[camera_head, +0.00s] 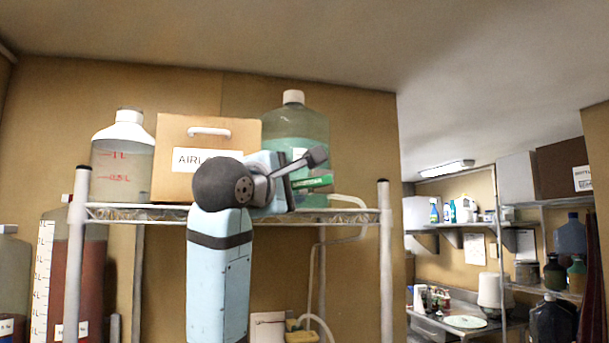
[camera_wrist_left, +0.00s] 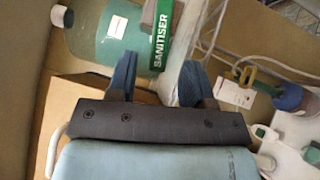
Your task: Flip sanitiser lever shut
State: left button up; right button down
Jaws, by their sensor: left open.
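The sanitiser jug (camera_head: 283,122), greenish with a pale cap, stands on the wire shelf, and it also shows in the left wrist view (camera_wrist_left: 88,48). A green SANITISER label (camera_head: 316,182) is at its lower front, and it is clear in the left wrist view (camera_wrist_left: 161,38). A small grey block (camera_wrist_left: 148,12) beside the label may be the lever; its position is unclear. My left gripper (camera_wrist_left: 158,75) is open, its blue fingers apart with nothing seen gripped, just short of the label. My arm hides part of the jug's base in the head view. My right gripper is out of view.
An airlock box (camera_head: 180,133) with a white handle stands left of the jug, close to my gripper. A clear bottle (camera_head: 122,158) is farther left. The shelf's right post (camera_head: 385,260) and hanging tubing (camera_head: 362,215) are nearby. Open room shows at right.

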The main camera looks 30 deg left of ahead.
aim_at(303, 183)
pick_arm(q)
jog(key=w, duration=0.1)
jog(key=w+p, duration=0.1)
jog(key=w, duration=0.3)
jog(key=shift+w+a+r, duration=0.15)
jog(key=shift+a+r, duration=0.05)
jog(key=shift+r, duration=0.15)
grip_shut()
